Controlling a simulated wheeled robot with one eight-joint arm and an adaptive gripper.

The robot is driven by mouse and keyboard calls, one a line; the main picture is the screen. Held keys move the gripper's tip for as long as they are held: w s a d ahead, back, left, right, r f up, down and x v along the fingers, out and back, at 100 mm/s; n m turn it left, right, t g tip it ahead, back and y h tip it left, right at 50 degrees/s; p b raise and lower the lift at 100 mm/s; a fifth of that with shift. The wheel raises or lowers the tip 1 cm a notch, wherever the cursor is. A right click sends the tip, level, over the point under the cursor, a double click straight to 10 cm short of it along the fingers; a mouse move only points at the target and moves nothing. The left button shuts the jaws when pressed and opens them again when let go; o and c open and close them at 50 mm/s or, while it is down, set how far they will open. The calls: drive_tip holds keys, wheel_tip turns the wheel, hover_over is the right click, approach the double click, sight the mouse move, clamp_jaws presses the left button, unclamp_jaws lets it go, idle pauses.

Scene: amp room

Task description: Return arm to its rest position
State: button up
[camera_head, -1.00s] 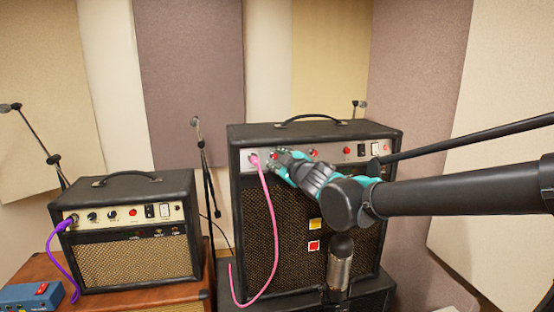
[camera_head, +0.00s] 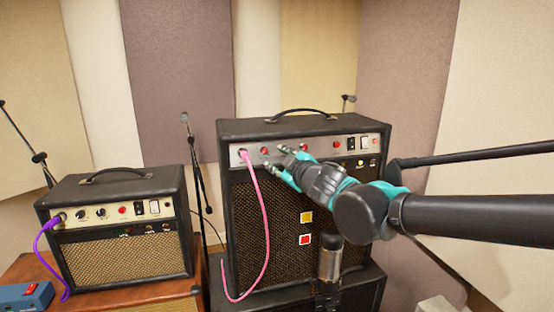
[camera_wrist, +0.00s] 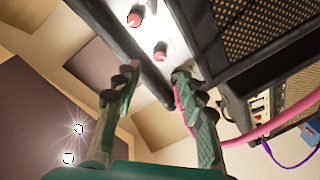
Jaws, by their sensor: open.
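My arm reaches in from the right in the head view. My gripper (camera_head: 279,158) is open and empty, in front of the control panel (camera_head: 320,148) of the large black amp (camera_head: 262,129). Its fingers are apart in the wrist view (camera_wrist: 150,85), where red knobs (camera_wrist: 160,50) show beyond them. One red knob (camera_head: 265,151) sits just left of the fingertips. A pink cable (camera_head: 264,215) is plugged into the panel's left end and hangs down the front. Whether a fingertip touches the panel is unclear.
A smaller amp (camera_head: 120,255) with a purple cable (camera_head: 46,250) stands left on a brown cabinet (camera_head: 25,267). A blue box (camera_head: 27,296) lies beside it. Microphone stands (camera_head: 197,175) rise behind. A silver-black microphone-like cylinder (camera_head: 329,262) stands below my arm.

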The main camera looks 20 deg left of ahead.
drive_tip(key=shift+d, duration=0.1)
drive_tip(key=w+d+f+m+g+h, duration=0.15)
drive_tip(key=d+f+m+h, duration=0.35)
drive_tip(key=d+f, duration=0.6)
drive_tip(key=w+d+f+m+h, duration=0.3)
drive_tip(key=d+f+m+h, duration=0.3)
drive_tip(key=d, duration=1)
drive_tip(key=s+d+f+m+g, duration=0.3)
drive_tip(key=s+d+f, duration=0.3)
drive_tip(key=s+f, duration=0.2)
drive_tip(key=s+d+f+m+g, duration=0.3)
drive_tip(key=s+d+f, duration=0.3)
drive_tip(key=s+f, duration=0.3)
drive_tip(key=shift+s+d+f+g, duration=0.25)
drive_tip(key=shift+d+f+g, duration=0.15)
drive_tip(key=shift+f+g, duration=0.25)
drive_tip(key=shift+c, duration=0.4)
